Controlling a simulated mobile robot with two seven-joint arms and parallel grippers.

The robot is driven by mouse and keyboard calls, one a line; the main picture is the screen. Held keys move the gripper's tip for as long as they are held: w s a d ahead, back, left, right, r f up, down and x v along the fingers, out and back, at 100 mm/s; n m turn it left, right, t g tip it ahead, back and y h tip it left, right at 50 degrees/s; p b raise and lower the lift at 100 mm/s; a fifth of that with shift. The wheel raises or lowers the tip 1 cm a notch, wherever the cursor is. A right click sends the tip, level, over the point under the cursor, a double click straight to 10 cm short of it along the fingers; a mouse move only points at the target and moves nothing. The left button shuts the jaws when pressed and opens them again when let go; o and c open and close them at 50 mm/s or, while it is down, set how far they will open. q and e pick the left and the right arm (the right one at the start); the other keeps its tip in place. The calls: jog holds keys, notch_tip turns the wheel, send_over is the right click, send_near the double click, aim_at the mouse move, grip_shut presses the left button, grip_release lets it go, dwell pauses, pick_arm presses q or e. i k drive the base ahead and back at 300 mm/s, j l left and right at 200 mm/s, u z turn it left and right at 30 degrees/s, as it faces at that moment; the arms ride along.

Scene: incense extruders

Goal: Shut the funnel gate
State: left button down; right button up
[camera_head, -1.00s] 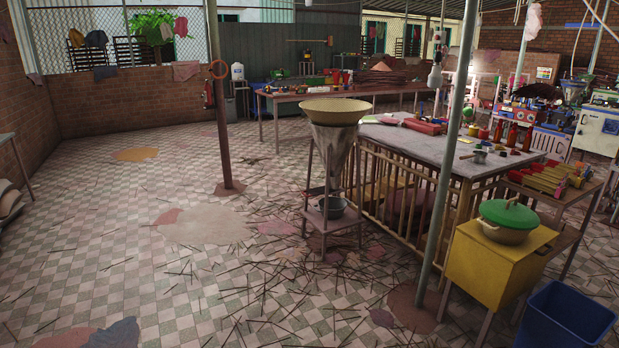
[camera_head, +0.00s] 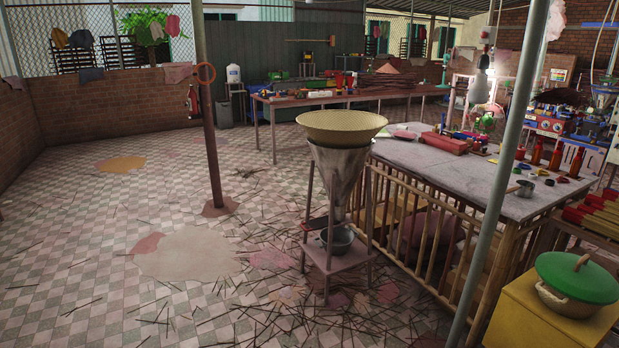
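A metal funnel (camera_head: 339,178) stands upright in a small stand (camera_head: 337,263) near the middle of the head view. A wide tan basket-like bowl (camera_head: 341,125) sits at its top. A dark flat piece (camera_head: 314,224) sticks out to the left near the funnel's lower end; it may be the gate, but whether it is open or shut I cannot tell. A grey-green bowl (camera_head: 338,241) rests on the stand below the funnel. Neither of my grippers is in view.
A slatted worktable (camera_head: 430,165) stands right of the funnel. A slanting pole (camera_head: 497,190) and a yellow box (camera_head: 535,312) with a green-lidded pot (camera_head: 577,279) are at the front right. Sticks litter the floor. A rusty post (camera_head: 208,120) stands left; open floor lies around it.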

aim_at(321, 222)
jog(key=i, duration=2.9)
jog(key=i+j+z, duration=0.2)
jog(key=i, duration=0.75)
